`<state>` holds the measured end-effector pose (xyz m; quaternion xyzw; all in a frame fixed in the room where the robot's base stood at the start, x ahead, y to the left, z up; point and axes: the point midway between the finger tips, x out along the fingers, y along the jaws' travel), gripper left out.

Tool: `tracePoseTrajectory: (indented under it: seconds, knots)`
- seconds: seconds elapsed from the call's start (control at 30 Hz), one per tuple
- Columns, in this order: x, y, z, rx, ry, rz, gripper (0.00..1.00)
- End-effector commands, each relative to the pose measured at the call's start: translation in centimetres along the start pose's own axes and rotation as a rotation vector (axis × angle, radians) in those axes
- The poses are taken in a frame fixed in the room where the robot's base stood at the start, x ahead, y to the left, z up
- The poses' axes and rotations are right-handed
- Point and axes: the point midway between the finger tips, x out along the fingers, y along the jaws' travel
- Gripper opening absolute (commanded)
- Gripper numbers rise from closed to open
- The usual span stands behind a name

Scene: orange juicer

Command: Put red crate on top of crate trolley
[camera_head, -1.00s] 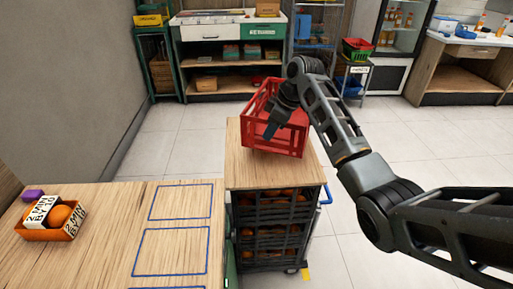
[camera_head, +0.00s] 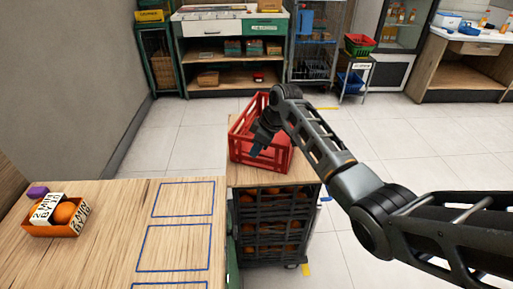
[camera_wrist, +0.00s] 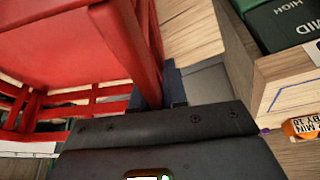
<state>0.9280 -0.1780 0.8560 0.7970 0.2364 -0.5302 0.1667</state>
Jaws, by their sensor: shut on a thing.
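The red crate (camera_head: 279,159) is over the wooden top (camera_head: 303,172) of the crate trolley (camera_head: 275,228). The trolley holds stacked dark crates of oranges below that top. My gripper (camera_head: 258,150) reaches into the crate from above and is shut on a crate wall. The crate looks nearly upright. I cannot tell whether its base touches the wood. In the wrist view the red crate (camera_wrist: 60,45) fills the upper left, close to my gripper (camera_wrist: 160,90), and hides part of the fingers.
A wooden table (camera_head: 110,220) with blue outlined rectangles adjoins the trolley on the left. A shelf unit (camera_head: 235,60) and a small stand with a red-and-green basket (camera_head: 359,45) are at the back. Floor at right is clear.

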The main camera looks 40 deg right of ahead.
Motion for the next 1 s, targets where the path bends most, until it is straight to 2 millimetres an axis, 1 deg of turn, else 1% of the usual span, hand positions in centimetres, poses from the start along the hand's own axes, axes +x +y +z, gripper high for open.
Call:
tracePoseTrajectory:
  seconds: [0.1, 0.13, 0.4, 0.6, 0.73, 0.87, 1.0]
  knots:
    - [0.2, 0.1, 0.1, -0.001, 0.001, 0.002, 0.00]
    - [0.3, 0.0, 0.1, 0.001, 0.000, 0.000, 0.14]
    - [0.2, 0.0, 0.1, 0.000, 0.000, 0.000, 0.38]
    - [0.2, 0.0, 0.1, 0.000, 0.000, 0.000, 0.38]
    - [-0.3, 0.0, 0.0, 0.000, 0.000, 0.000, 0.38]
    - [-2.1, 0.1, 0.0, 0.000, 0.003, 0.002, 0.38]
    - [-5.0, 0.1, 0.0, 0.001, 0.003, 0.003, 0.38]
